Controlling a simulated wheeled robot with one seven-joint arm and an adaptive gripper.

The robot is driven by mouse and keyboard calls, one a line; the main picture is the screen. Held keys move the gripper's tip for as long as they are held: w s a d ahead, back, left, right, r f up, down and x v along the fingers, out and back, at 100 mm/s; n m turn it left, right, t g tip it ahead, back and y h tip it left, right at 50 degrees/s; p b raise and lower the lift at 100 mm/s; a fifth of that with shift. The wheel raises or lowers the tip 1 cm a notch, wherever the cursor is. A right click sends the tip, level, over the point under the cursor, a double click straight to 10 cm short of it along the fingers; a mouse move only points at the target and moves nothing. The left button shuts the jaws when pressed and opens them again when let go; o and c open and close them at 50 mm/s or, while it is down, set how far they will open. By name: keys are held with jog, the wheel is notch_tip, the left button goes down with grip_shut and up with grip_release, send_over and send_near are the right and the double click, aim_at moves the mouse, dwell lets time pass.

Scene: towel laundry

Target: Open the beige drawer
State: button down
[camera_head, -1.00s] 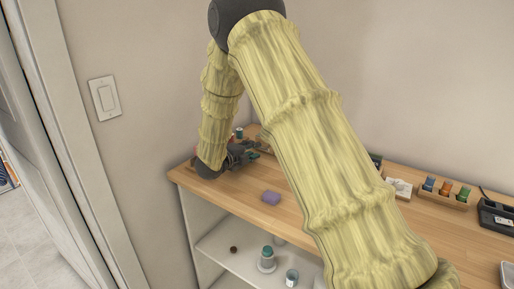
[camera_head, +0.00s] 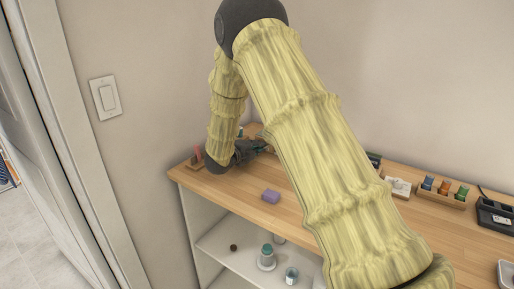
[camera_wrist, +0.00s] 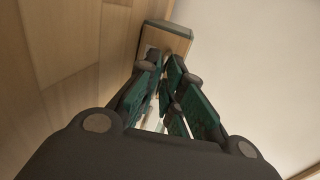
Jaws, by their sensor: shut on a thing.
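The beige drawer (camera_wrist: 168,40) shows in the wrist view as a small light-wood box with a grey-green rim, just beyond my fingertips. My gripper (camera_wrist: 167,82) points at its near face, with the dark green finger pads close together on a part too small and shaded to make out. In the head view my gripper (camera_head: 258,147) is low over the left back of the wooden counter. My wrist and arm hide most of the drawer there, so I cannot tell how far it is open.
A purple block (camera_head: 271,196) lies on the wooden counter (camera_head: 300,215) in front of my gripper. A small holder with an orange-red item (camera_head: 197,154) stands at the counter's left end. A rack of coloured spools (camera_head: 444,190) stands farther right. Cups (camera_head: 267,257) stand on the shelf below.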

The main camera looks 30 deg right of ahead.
jog(key=shift+f, duration=0.1)
jog(key=v, duration=0.2)
jog(key=f+b+v, duration=0.1)
jog(key=v, duration=0.4)
jog(key=shift+s+a+f+b, duration=0.25)
jog(key=shift+a+b, duration=0.1)
jog(key=shift+a, duration=0.1)
jog(key=c, duration=1.6)
grip_release()
jog(key=shift+w, duration=0.1)
jog(key=v, duration=1.2)
jog(key=shift+d, duration=0.1)
